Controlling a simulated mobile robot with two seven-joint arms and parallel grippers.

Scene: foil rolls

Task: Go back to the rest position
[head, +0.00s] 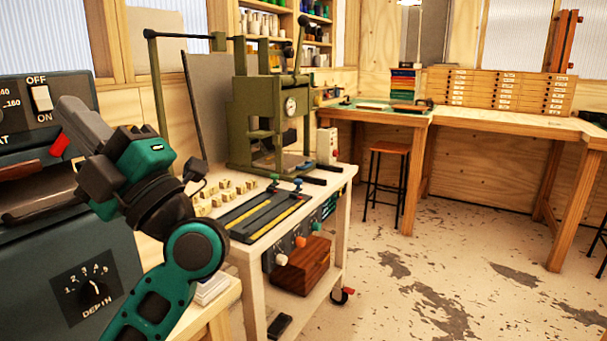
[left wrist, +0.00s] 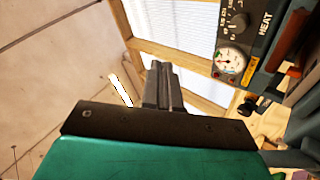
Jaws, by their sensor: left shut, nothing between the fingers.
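My left gripper (head: 72,112) is raised at the left of the head view, in front of the dark machine with the OFF/ON switch. Its fingers are together and point up and to the left. In the left wrist view the closed fingers (left wrist: 163,85) show against a window and wooden frame, with nothing between them. My right gripper is in neither view.
The dark machine (head: 60,250) with a DEPTH dial fills the left side. A white cart (head: 338,185) carries a green press (head: 262,125), small wooden blocks and a dark tray. A wooden workbench (head: 500,120) and a stool (head: 388,150) stand farther back. The floor at right is clear.

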